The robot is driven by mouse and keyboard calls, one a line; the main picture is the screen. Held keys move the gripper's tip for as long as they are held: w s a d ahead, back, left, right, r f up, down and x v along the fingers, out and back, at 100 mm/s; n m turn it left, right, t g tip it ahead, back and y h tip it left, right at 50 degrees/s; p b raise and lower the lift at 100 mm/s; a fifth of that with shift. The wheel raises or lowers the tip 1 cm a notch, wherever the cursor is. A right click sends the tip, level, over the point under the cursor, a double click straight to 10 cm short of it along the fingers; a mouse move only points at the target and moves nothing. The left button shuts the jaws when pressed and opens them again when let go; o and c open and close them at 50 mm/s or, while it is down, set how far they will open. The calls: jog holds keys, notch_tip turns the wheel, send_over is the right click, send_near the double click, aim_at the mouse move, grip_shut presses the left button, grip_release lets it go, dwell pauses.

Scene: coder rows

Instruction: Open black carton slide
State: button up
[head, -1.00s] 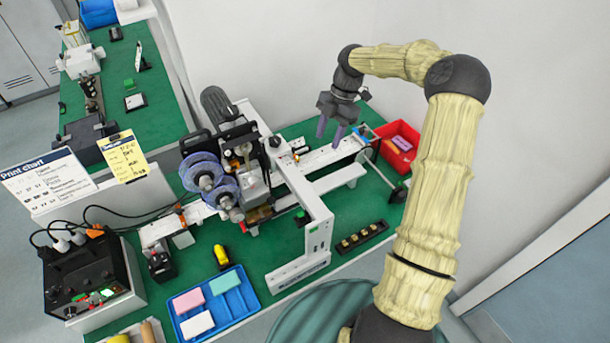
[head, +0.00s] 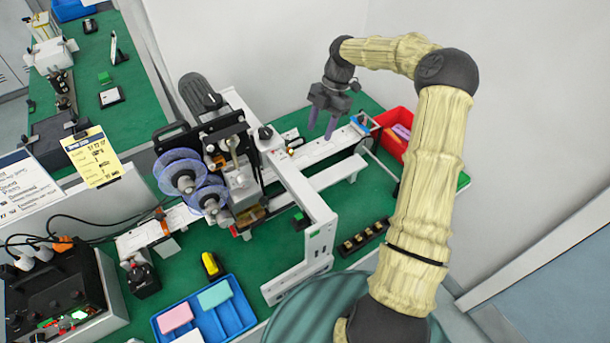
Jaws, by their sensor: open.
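The coding machine (head: 225,155) stands on the green bench, with clear blue-rimmed reels on its front. A white rail (head: 340,143) runs from it toward the back right. My gripper (head: 321,124) is open, its two purple fingers pointing down over this rail. Nothing shows between the fingers, and I cannot tell how high above the rail they are. A small black knob (head: 265,132) sits on the machine's frame, left of my gripper. I cannot make out for certain which part is the black carton slide.
A red bin (head: 392,143) with purple blocks stands right of the rail. A black strip with brass-coloured pieces (head: 363,236) lies in front. A blue tray (head: 235,318), yellow-black object (head: 211,265) and control box (head: 65,288) are at front left. A white post (head: 320,235) stands by the front edge.

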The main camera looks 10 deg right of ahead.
jog(key=shift+s+a, duration=0.1)
jog(key=p+x, duration=0.4)
jog(key=x, duration=1.3)
jog(key=shift+f+p, duration=0.25)
jog(key=shift+p, duration=0.1)
jog(key=shift+c, duration=0.5)
grip_shut()
